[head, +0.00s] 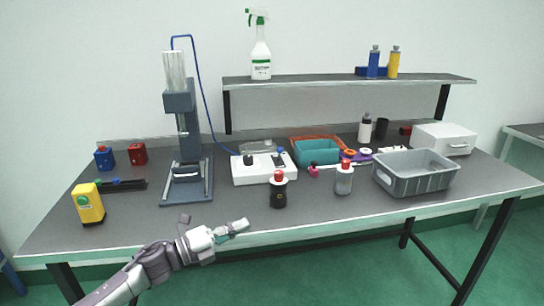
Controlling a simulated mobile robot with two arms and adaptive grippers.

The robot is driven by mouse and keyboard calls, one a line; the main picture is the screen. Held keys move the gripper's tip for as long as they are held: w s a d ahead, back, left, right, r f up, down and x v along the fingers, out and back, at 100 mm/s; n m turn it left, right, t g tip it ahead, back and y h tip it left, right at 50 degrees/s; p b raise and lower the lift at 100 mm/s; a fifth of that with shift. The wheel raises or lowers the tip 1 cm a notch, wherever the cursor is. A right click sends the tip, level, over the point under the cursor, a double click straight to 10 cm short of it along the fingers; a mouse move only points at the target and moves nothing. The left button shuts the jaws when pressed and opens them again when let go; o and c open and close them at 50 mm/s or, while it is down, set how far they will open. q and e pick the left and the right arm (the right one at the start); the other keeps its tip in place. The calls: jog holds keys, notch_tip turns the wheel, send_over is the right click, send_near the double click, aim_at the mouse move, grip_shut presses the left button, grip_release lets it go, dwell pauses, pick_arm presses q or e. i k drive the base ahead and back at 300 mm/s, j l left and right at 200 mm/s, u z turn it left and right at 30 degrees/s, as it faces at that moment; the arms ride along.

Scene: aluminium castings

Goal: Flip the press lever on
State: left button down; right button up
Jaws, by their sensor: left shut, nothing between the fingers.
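The press (179,102) is a blue-grey column on a base plate, standing upright at the left of the table. A blue hose runs from its top down to a white control box (264,175) right of it. The box top carries a dark knob and a dark switch-like part (279,160); I cannot tell for sure which part is the lever or how it is set. My left gripper (241,226) is shut and empty at the table's front edge, in front of the box and apart from it. My right gripper is out of view.
A black bottle with a red cap (278,190) stands between my left gripper and the box. A yellow box (88,205) stands at the left. The front middle of the table is clear.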

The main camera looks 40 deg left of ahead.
aim_at(280, 148)
jog(key=i+j, duration=0.3)
jog(key=j, duration=0.15)
jog(key=i+j, duration=0.35)
